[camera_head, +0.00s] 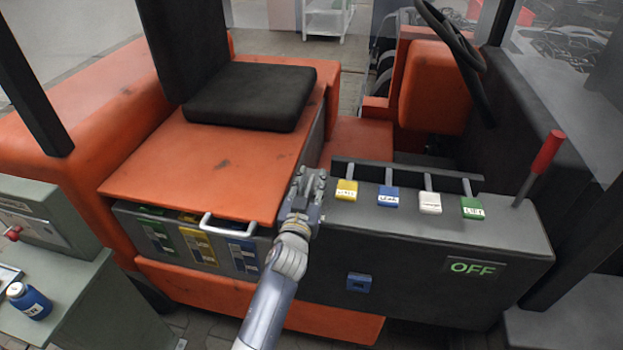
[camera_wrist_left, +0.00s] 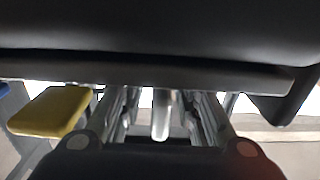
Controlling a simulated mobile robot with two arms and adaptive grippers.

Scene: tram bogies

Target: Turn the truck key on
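My left gripper (camera_head: 308,182) is at the left end of the dark console (camera_head: 420,240), beside the yellow-capped lever (camera_head: 346,190). In the left wrist view its two fingers (camera_wrist_left: 162,115) stand apart. A short grey metal stub (camera_wrist_left: 161,118) shows between them, with a gap on each side; I cannot tell whether it is the truck key. The yellow cap (camera_wrist_left: 55,110) is left of the fingers there. A display (camera_head: 472,267) on the console front reads OFF in green. No key is clearly recognisable. My right gripper is not in view.
Blue (camera_head: 388,197), white (camera_head: 430,203) and green (camera_head: 472,208) capped levers line the console top, with a dark bar behind. A red-handled lever (camera_head: 546,155) stands at the right. The orange seat base (camera_head: 200,165) is left of my gripper. A steering wheel (camera_head: 460,45) is behind.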

